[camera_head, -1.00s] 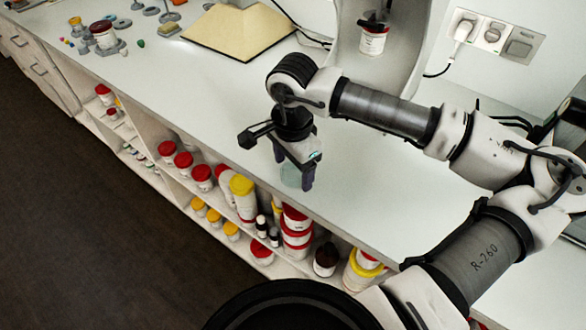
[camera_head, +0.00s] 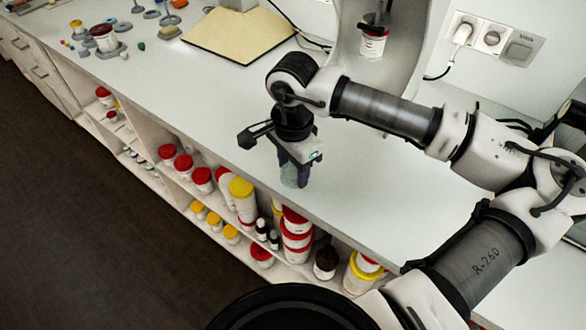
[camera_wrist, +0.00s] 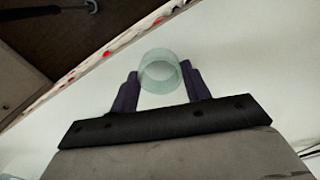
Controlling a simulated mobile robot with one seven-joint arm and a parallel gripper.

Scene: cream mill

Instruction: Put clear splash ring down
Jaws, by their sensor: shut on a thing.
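The clear splash ring (camera_wrist: 160,56) is a short, pale green see-through tube. It sits between the two dark purple fingers of my gripper (camera_wrist: 160,84) in the wrist view. In the head view my gripper (camera_head: 294,178) points down near the front edge of the white worktop, shut on the ring (camera_head: 289,176), which is partly hidden by the fingers. The ring is at or very close to the worktop surface; I cannot tell whether it touches.
The white worktop (camera_head: 210,100) is clear around my gripper. Its front edge is close by, above shelves of red- and yellow-lidded jars (camera_head: 242,186). A tan board (camera_head: 238,36) lies at the back. A mixing machine holds a jar (camera_head: 373,42). Small stands and a jar (camera_head: 105,38) are far left.

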